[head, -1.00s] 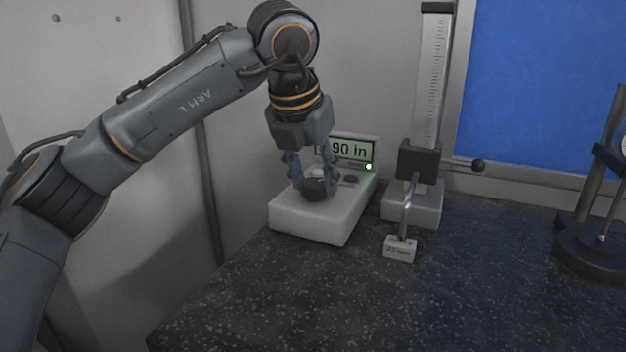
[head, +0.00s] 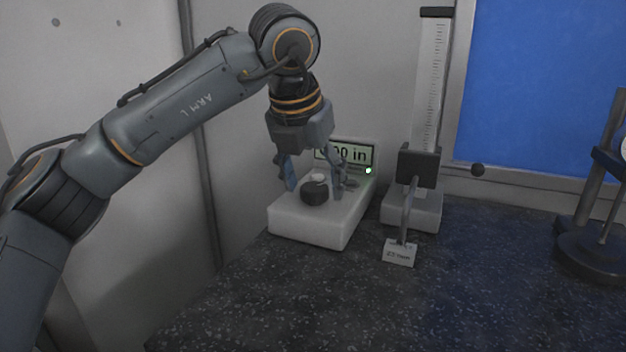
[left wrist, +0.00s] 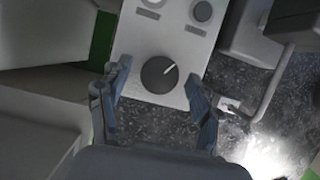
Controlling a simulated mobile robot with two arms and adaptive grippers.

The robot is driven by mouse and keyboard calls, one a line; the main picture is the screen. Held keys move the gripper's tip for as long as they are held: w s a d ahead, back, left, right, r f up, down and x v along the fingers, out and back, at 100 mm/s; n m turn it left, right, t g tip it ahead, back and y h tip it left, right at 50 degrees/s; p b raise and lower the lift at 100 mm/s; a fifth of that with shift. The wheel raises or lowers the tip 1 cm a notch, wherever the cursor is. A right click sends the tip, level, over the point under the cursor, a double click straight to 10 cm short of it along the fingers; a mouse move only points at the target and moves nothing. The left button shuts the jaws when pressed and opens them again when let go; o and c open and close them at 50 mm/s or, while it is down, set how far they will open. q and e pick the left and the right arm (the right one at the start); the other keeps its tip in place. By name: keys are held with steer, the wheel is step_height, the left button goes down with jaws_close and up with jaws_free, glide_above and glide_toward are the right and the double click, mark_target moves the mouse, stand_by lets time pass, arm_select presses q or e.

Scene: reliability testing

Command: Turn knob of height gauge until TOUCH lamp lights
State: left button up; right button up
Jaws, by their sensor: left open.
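The black knob (head: 314,191) sits on the white control box (head: 300,225). In the left wrist view the knob (left wrist: 159,74) shows a white pointer line aimed up and to the right. My left gripper (head: 315,188) is open, with its fingers apart on both sides of the knob and clear of it. The display (head: 346,155) is partly hidden by the gripper; "00 in" can be read. A green lamp (head: 368,170) is lit beside it; its label is too small to read. The height gauge (head: 417,165) stands to the right, its probe down at a small labelled block (head: 399,253). My right gripper is out of view.
A dark stand (head: 590,240) with a dial is at the right edge. The speckled dark table (head: 400,310) is clear in front. A wall with a blue panel (head: 545,80) is behind.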

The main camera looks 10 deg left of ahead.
arm_select(q)
steer(key=v, duration=1.2)
stand_by(2.2)
